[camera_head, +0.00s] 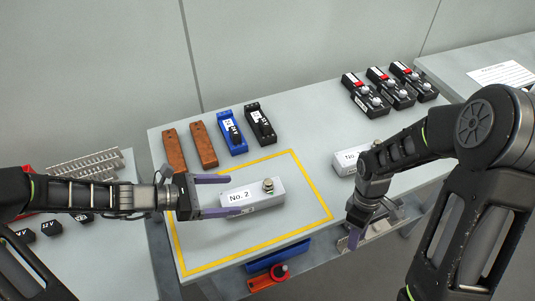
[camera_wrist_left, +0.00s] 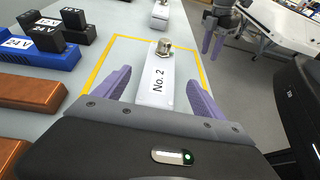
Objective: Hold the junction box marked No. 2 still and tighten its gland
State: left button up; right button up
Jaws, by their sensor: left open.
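The white junction box marked No. 2 (camera_head: 252,195) lies inside the yellow outlined area on the table. Its metal gland (camera_head: 268,186) stands up from the top near the far end; the gland also shows in the left wrist view (camera_wrist_left: 163,47). My left gripper (camera_head: 228,194) is open, with its purple fingers on either side of the box's near end. In the left wrist view the box (camera_wrist_left: 155,80) sits between the fingers with gaps on both sides. My right gripper (camera_head: 372,226) is open and empty, right of the yellow outline, with its fingers pointing down.
Another white box (camera_head: 348,161) stands right of the outline, partly behind my right arm. Brown, blue (camera_head: 232,135) and black blocks line the table's back left. Several black devices with red switches (camera_head: 377,91) stand at the back right.

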aim_at(249, 193)
jog(key=w+d+r+n+h, duration=0.25)
jog(key=w+r+n, duration=0.2)
jog(key=r, duration=0.55)
jog(key=w+a+r+n+t, duration=0.1)
jog(key=w+a+r+n, duration=0.2)
jog(key=a, duration=0.5)
jog(key=w+a+r+n+y, duration=0.1)
jog(key=w+a+r+n, duration=0.2)
jog(key=a, duration=0.6)
jog(key=w+a+r+n+t+y, duration=0.1)
jog(key=w+a+r+n, duration=0.2)
jog(key=a, duration=0.5)
jog(key=shift+a+r+n+t, duration=0.15)
jog(key=shift+r+n+t, duration=0.15)
jog(key=shift+r+n, duration=0.05)
pick_arm(q)
jog(key=shift+d, duration=0.1)
pick_arm(e)
jog(key=shift+y, duration=0.25)
pick_arm(q)
jog(key=shift+x, duration=3.8)
jog(key=shift+c, duration=0.2)
